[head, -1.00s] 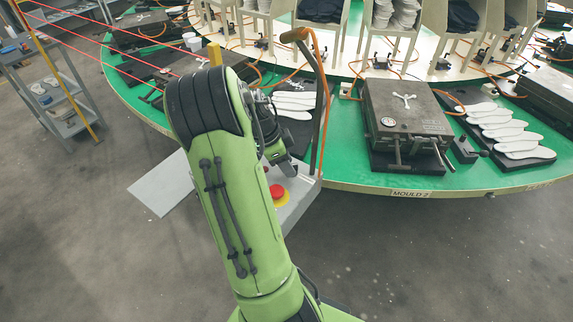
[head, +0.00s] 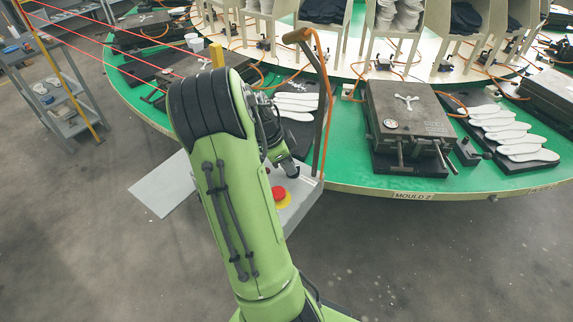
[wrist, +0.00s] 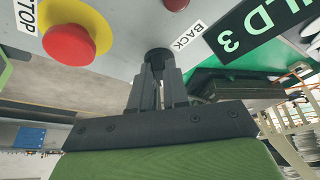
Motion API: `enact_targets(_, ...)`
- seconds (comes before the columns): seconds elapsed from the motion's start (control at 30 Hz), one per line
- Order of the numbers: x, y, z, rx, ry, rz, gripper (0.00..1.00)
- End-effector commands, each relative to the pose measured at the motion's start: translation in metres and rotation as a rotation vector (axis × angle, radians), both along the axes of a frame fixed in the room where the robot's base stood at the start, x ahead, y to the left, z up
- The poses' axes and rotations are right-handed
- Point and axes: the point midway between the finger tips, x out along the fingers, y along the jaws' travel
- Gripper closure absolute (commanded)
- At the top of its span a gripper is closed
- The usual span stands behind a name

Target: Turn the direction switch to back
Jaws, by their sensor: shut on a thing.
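The direction switch (wrist: 157,55) is a dark round knob on the grey control panel (wrist: 118,62). A white BACK label (wrist: 187,35) sits just right of it in the wrist view. My gripper (wrist: 158,76) is shut on the knob, with its fingertips around it; they hide part of the knob, so I cannot tell where its pointer stands. In the head view my gripper (head: 288,168) is at the panel (head: 300,206), partly hidden behind my arm, and the switch is not clearly visible.
A red stop button (wrist: 68,44) on a yellow disc sits left of the switch. Another red button (wrist: 175,3) is at the top edge. The green carousel (head: 345,178) with moulds lies beyond.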

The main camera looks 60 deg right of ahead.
Motion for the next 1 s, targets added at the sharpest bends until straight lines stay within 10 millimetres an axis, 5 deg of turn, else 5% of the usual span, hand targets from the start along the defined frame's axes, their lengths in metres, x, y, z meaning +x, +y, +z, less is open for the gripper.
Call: enact_targets(1.0, -0.0052, 0.0043, -0.0045, 0.005, -0.001, 0.883, 1.0)
